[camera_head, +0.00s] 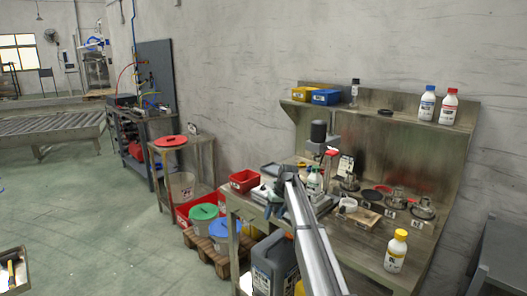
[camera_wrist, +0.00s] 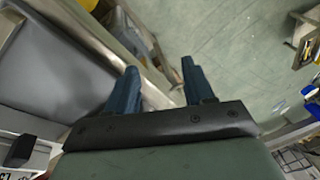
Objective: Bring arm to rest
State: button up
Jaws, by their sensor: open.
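My gripper (camera_wrist: 160,85) shows in the wrist view with its two blue-grey fingers spread apart and nothing between them. Beyond the fingers lie the green floor and a pale metal edge, partly behind the left finger. In the head view, my arm reaches from the bottom right up over the front of the workbench (camera_head: 345,245). My gripper (camera_head: 268,200) is near the bench's left front corner, small and partly hidden by the arm, close to the red bin.
The bench holds a yellow-capped bottle (camera_head: 396,251), a red bin (camera_head: 243,181) and several metal fixtures. Its shelf carries a blue bin (camera_head: 326,97) and a red-capped bottle (camera_head: 449,106). Lidded buckets (camera_head: 204,222) stand on a pallet left of the bench.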

jog(key=s+a+f+n+y, duration=0.1)
jog(key=s+a+f, duration=0.2)
jog(key=s+f, duration=0.45)
jog(key=s+a+f+n+y, duration=0.1)
jog(key=s+a+f, duration=0.1)
jog(key=s+f, duration=0.5)
jog(key=s+d+f+m+g+h, duration=0.1)
jog(key=s+d+f, duration=0.3)
jog(key=s+f, duration=0.55)
jog(key=s+d+f+m+g+h, duration=0.1)
jog(key=s+d+f, duration=0.2)
jog(key=s+f, duration=0.65)
jog(key=s+d+f+m+g+h, duration=0.1)
jog(key=s+d+f+g, duration=0.1)
jog(key=s, duration=1)
jog(key=s+d+f+m+g+h, duration=0.1)
jog(key=s+d+f, duration=0.4)
jog(key=s, duration=0.8)
jog(key=s+d+f+m+g, duration=0.2)
jog(key=s+f, duration=0.3)
jog(key=s, duration=0.8)
jog(key=shift+d+f+g+h, duration=0.3)
jog(key=shift+d+f+h, duration=0.1)
jog(key=shift+d, duration=0.25)
